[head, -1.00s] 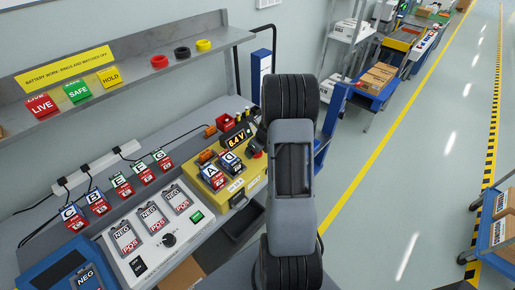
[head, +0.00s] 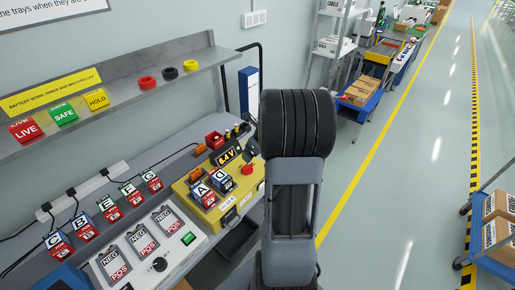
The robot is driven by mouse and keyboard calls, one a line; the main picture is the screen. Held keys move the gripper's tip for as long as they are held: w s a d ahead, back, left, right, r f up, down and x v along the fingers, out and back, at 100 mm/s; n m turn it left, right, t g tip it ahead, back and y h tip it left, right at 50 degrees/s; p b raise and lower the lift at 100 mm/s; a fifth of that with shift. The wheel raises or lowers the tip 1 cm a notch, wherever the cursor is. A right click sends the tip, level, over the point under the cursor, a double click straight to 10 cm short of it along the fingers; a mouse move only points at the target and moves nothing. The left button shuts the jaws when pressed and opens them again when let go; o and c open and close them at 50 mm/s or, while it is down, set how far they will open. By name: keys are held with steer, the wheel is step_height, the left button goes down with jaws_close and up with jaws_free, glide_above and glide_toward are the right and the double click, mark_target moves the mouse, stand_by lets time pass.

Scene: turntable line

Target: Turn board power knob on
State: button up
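A black round knob (head: 160,264) sits near the front of the white panel (head: 190,262) on the bench, low in the head view. The panel also has slots marked NEG and POS (head: 143,241) and a small green display (head: 188,239). The knob's exact pointer position is too small to read. A yellow board (head: 217,214) stands behind it to the right. It has a 6.4 V display (head: 228,155), a red button (head: 247,169) and two blocks marked with letters. My arm rises at the middle right, apart from the panel. My gripper is not in view.
Several lettered blocks (head: 109,208) stand in a row behind the panel, with cables to a white power strip (head: 85,188). A grey shelf (head: 130,98) with LIVE, SAFE and HOLD signs overhangs the bench. The floor to the right is open up to a blue cart (head: 480,245).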

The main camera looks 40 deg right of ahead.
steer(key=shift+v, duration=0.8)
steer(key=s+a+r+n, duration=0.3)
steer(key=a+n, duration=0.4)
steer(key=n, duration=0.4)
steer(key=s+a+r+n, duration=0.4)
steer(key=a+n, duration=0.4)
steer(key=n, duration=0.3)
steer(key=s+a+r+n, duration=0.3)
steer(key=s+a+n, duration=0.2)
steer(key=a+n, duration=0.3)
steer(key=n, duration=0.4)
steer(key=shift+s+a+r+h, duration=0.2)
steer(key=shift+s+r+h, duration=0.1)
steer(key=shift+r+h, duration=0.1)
